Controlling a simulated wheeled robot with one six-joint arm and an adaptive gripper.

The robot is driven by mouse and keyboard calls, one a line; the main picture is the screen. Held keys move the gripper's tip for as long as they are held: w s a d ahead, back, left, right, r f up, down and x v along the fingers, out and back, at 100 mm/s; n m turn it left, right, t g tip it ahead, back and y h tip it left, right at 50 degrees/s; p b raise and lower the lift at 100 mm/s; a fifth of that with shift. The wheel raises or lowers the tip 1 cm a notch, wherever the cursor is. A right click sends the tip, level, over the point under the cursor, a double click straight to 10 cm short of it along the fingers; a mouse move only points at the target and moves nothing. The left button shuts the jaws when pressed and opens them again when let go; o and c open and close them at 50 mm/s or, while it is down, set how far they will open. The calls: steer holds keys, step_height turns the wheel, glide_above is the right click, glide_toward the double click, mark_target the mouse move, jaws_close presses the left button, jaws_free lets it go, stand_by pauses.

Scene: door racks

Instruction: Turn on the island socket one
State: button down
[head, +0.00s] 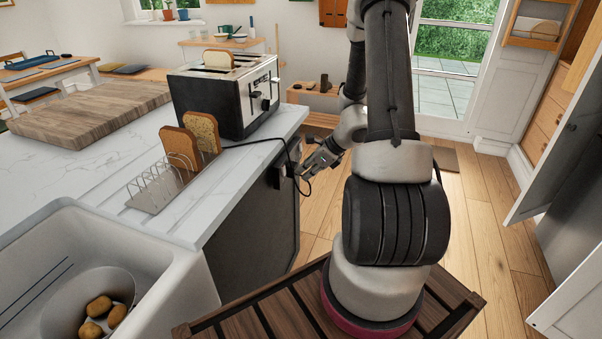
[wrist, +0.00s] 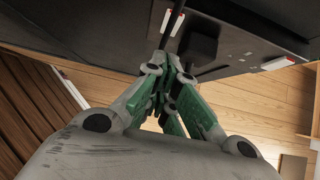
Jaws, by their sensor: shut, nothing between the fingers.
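The island socket (head: 279,172) is on the dark side panel of the island, below the white worktop, with the toaster's black cable running down to it. In the wrist view, a dark plug (wrist: 203,42) sits in the socket. A small white and red switch (wrist: 277,63) shows to the right of the plug and another (wrist: 166,20) to its left. My gripper (head: 304,172) is at the socket's right in the head view. In the wrist view, my gripper (wrist: 168,62) is shut and empty, its tips close to the plug and cable. I cannot tell whether they touch.
A toaster (head: 225,95) and a toast rack (head: 160,185) with bread stand on the island worktop (head: 90,185). A sink (head: 170,300) with a bowl of potatoes is at the front left. Open wooden floor (head: 470,230) lies right of my arm. A cabinet door stands open at the right.

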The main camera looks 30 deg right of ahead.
mark_target(284, 171)
steer(key=v, duration=1)
steer(key=shift+s, duration=0.1)
steer(key=shift+s+d+f, duration=0.2)
steer(key=shift+f, duration=0.35)
steer(key=w+a+r+x, duration=0.1)
steer(key=x, duration=1.2)
steer(key=shift+w+r, duration=0.3)
steer(key=shift+r, duration=0.1)
steer(key=shift+a, duration=0.15)
